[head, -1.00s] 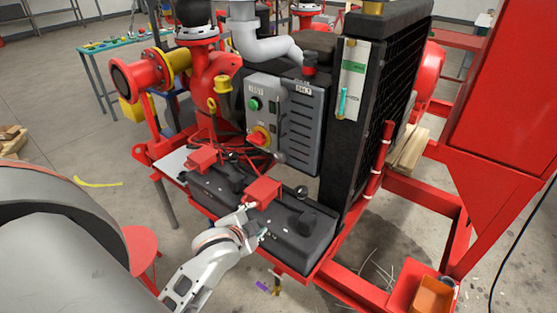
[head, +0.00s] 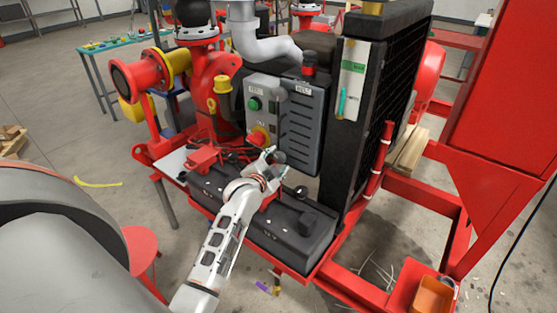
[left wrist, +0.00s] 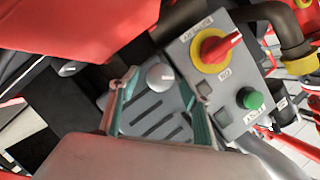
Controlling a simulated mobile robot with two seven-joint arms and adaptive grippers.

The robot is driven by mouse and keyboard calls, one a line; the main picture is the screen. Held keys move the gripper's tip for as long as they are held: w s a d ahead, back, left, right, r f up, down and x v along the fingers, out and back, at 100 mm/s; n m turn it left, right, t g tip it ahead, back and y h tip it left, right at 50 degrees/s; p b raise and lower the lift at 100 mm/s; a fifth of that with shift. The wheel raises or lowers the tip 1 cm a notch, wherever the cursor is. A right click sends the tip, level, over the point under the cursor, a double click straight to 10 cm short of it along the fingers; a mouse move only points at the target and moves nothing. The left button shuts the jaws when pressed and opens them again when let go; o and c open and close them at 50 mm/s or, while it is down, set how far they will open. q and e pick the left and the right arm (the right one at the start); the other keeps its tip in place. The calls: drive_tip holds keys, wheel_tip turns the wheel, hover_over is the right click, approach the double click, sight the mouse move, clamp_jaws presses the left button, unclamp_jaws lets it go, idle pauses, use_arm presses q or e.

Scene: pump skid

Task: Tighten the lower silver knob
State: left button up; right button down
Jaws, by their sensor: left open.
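The lower silver knob (left wrist: 160,77) is a round grey cap with a pale mark on its face, in the middle of the left wrist view. In the head view the lower knob (head: 280,157) sits at the lower left of the vented grey panel, right at my fingertips. My left gripper (head: 272,160) is open in front of it. In the left wrist view its two greenish fingers (left wrist: 158,82) stand on either side of the knob; I cannot tell whether they touch it. An upper knob (head: 278,93) shows higher on the panel. My right gripper is not in view.
The control box has a red and yellow rotary switch (left wrist: 215,48) and a green button (left wrist: 250,98) beside the panel. Black battery boxes (head: 290,228) with red terminal covers lie under my left arm. A tall black radiator (head: 375,110) stands to the right.

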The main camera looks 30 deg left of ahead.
use_arm(q)
drive_tip(key=shift+x, duration=0.8)
drive_tip(key=c, duration=1.1)
